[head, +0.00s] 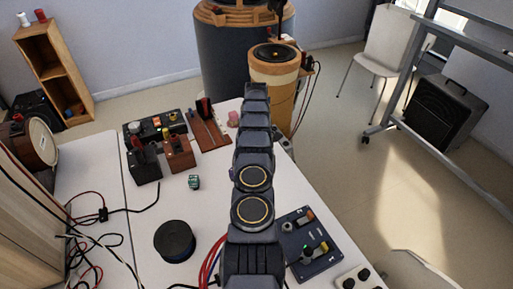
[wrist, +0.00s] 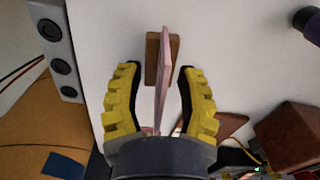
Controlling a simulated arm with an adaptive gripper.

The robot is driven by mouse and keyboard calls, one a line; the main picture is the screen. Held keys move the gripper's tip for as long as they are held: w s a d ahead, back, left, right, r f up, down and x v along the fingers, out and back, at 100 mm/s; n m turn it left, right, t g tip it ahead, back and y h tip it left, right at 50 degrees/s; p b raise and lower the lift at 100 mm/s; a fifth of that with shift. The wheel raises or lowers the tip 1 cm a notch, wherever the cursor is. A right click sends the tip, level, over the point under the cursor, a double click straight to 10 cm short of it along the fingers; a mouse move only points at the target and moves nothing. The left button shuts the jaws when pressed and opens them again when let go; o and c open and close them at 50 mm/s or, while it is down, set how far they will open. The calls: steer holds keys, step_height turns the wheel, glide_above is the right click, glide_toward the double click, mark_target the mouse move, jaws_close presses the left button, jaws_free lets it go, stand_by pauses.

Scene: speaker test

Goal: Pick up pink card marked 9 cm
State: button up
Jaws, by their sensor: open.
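A thin pink card (wrist: 164,75) stands on edge in the wrist view, seen almost edge-on. It stands at a small brown wooden block (wrist: 151,62) on the white table; I cannot tell how the two are joined. Any marking on the card is not readable. My gripper (wrist: 160,68) is open, its yellow-backed fingers on either side of the card, with a gap showing on both sides. In the head view, a small pink thing (head: 233,118) shows left of my arm near the table's far edge; I cannot tell whether it is the card. My gripper is hidden there behind my arm.
In the head view, a brown board (head: 210,136) and several small devices stand left of my arm. A black round spool (head: 175,241) sits nearer on the white table (head: 105,180). A wood-topped drum (head: 275,70) stands beyond the far edge. In the wrist view, a reddish-brown block (wrist: 288,135) is at right.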

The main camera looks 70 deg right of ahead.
steer(key=shift+c, duration=0.3)
jaws_close()
steer(key=shift+r, duration=0.1)
